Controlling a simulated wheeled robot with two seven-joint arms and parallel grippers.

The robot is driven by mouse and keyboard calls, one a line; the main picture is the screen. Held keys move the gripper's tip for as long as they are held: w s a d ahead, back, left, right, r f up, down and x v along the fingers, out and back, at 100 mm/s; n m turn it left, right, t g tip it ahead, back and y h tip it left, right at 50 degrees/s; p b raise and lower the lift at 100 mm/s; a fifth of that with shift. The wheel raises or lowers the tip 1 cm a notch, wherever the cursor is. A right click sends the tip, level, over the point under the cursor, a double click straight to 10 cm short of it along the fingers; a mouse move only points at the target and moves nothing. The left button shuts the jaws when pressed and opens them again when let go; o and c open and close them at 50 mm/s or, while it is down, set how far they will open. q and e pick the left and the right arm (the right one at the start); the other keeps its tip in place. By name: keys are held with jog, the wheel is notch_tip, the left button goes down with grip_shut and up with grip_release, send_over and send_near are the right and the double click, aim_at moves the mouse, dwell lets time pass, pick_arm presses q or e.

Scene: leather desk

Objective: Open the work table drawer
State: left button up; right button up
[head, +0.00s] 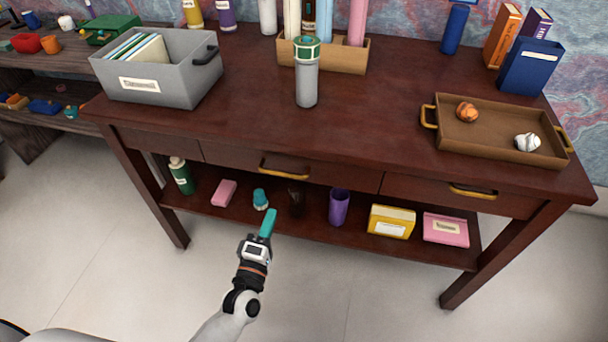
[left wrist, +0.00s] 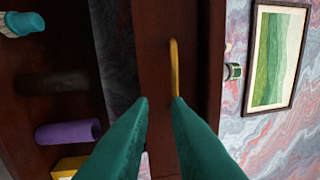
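The work table (head: 240,115) is dark reddish wood. Its middle drawer (head: 340,178) has a yellow handle (head: 284,174) and sits flush with the front. A right drawer (head: 420,190) has a similar yellow handle (head: 473,194) and also looks shut. My left gripper (head: 269,222) is in front of the table, lower in the picture than the middle handle. Its teal fingers (left wrist: 160,101) are apart with nothing between them. In the left wrist view a yellow handle (left wrist: 174,66) lies beyond the fingertips, nearly in line with the right-hand finger. My right gripper is out of view.
The lower shelf holds a green bottle (head: 181,176), a purple cup (head: 339,207), a yellow box (head: 391,221) and other items. On top are a grey bin (head: 160,75), a grey-and-green container (head: 306,85) and a brown tray (head: 490,138). The floor (head: 360,285) in front is clear.

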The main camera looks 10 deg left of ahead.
aim_at(282, 172)
pick_arm(q)
jog(key=shift+n+t, duration=0.3)
jog(key=shift+n, duration=0.2)
jog(key=w+r, duration=0.1)
jog(key=w, duration=0.3)
jog(key=w+r, duration=0.1)
jog(key=w, duration=0.3)
jog(key=w+r, duration=0.2)
jog(key=w, duration=0.2)
jog(key=shift+d, duration=0.1)
grip_shut()
